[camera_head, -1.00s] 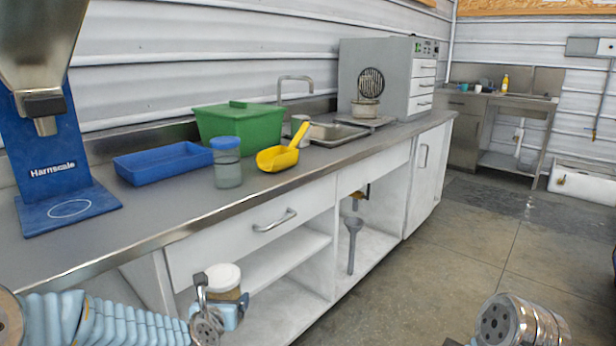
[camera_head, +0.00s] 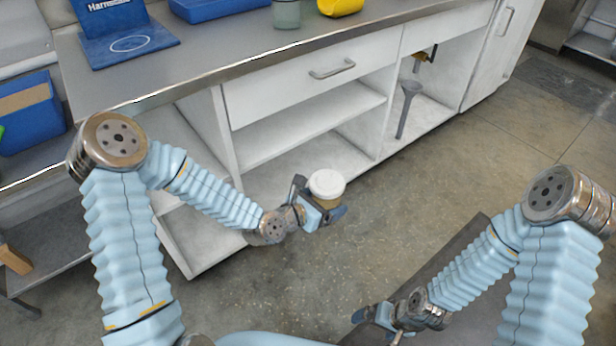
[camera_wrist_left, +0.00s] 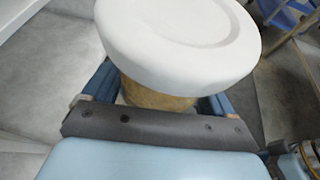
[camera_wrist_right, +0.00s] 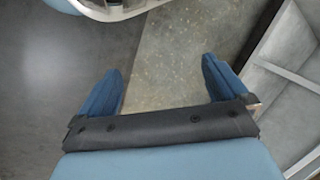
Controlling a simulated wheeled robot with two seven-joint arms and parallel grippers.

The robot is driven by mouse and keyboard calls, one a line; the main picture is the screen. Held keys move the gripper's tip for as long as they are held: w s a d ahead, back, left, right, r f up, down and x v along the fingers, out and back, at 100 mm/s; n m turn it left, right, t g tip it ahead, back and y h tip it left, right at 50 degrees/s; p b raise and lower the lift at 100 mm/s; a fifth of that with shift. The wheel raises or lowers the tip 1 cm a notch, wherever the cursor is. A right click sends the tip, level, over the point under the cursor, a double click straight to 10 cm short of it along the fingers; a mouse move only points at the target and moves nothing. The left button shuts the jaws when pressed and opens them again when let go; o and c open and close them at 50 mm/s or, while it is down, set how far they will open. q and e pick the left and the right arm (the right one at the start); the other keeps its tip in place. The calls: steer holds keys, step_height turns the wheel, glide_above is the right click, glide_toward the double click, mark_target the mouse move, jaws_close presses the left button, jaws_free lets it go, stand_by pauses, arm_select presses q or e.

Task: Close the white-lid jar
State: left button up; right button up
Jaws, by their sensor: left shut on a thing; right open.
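The jar with a white lid (camera_head: 326,183) is in my left gripper (camera_head: 321,208), held in the air in front of the counter. In the left wrist view, the broad white lid (camera_wrist_left: 185,40) sits on top of the tan jar body (camera_wrist_left: 155,95), between the blue fingers. The lid looks slightly tilted there; I cannot tell whether it is loose or tight. My right gripper (camera_head: 368,314) is low at the bottom of the head view, apart from the jar. In the right wrist view its fingers (camera_wrist_right: 160,80) are apart with nothing between them.
The counter (camera_head: 215,65) with open shelves stands beyond the jar. A blue scale (camera_head: 125,35), a blue tray (camera_head: 215,8), a jar (camera_head: 287,13) and a yellow scoop (camera_head: 340,6) are on it. A blue bin (camera_head: 30,115) is at left. Open floor (camera_head: 450,210) lies between and beyond my arms.

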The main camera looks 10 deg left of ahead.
arm_select(q)
steer(key=shift+s+d+f+m+g+h, duration=0.2)
steer(key=shift+s+d+f+m+h, duration=0.15)
steer(key=shift+d+f, duration=0.25)
steer(key=shift+s+d+f+m+g+h, duration=0.25)
steer(key=shift+d+f+h, duration=0.1)
steer(key=shift+d+f, duration=0.25)
steer(key=shift+r, duration=0.1)
